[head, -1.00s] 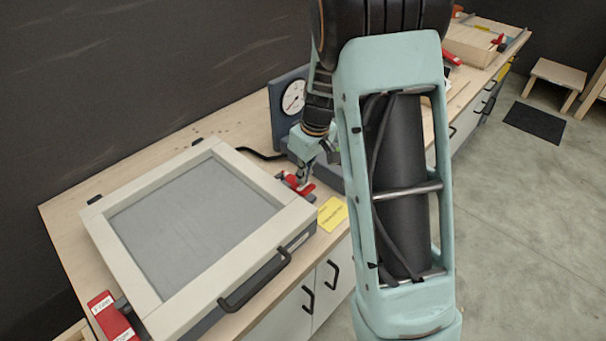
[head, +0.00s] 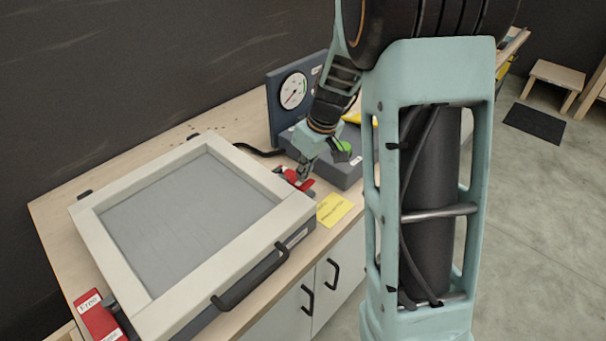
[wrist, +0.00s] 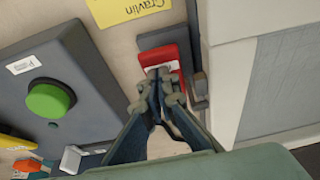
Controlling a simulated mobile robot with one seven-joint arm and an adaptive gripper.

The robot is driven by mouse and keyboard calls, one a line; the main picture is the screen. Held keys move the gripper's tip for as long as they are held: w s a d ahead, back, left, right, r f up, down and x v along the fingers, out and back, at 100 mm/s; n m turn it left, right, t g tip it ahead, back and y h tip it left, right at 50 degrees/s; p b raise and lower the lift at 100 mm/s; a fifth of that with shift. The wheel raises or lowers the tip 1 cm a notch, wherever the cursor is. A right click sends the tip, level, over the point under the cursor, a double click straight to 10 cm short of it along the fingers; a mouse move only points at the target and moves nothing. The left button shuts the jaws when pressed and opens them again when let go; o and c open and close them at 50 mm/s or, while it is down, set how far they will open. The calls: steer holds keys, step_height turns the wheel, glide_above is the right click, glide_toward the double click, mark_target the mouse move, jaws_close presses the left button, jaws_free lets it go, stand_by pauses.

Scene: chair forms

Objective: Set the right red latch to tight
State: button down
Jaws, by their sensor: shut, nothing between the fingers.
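The right red latch (head: 294,179) sits on the bench at the right side of the light-framed box (head: 262,174). In the wrist view the red latch (wrist: 165,58) lies just beyond my fingertips, on a dark grey base. My gripper (head: 303,179) is shut and empty, its tips at the latch; it also shows in the wrist view (wrist: 160,75). The fingertips overlap the red part, and I cannot tell whether they touch it. The fingers hide part of the latch. The left red latch (head: 98,314) has a white label and lies at the box's lower left corner.
A grey unit with a green button (wrist: 48,101) and a dial gauge (head: 293,91) stands behind my gripper. A yellow card (head: 334,209) lies beside the latch. The box's black handle (head: 250,279) sticks out at the front. A cable runs behind the box.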

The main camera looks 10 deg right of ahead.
steer(key=shift+d+f+b, duration=0.1)
steer(key=shift+f+b, duration=0.15)
steer(key=shift+b, duration=0.35)
steer(key=b, duration=0.3)
steer(key=f+t+y+b, duration=0.1)
steer(key=b, duration=0.3)
steer(key=shift+s+d+f, duration=0.1)
steer(key=shift+s+d, duration=0.1)
steer(key=shift+s, duration=0.15)
steer(key=t+b, duration=0.1)
steer(key=b, duration=0.4)
steer(key=shift+s+d+f+t+y, duration=0.15)
steer(key=shift+s+t+y, duration=0.1)
steer(key=shift+t+y, duration=0.15)
steer(key=shift+s+d+b, duration=0.1)
steer(key=shift+s+b, duration=0.1)
steer(key=shift+b, duration=1.15)
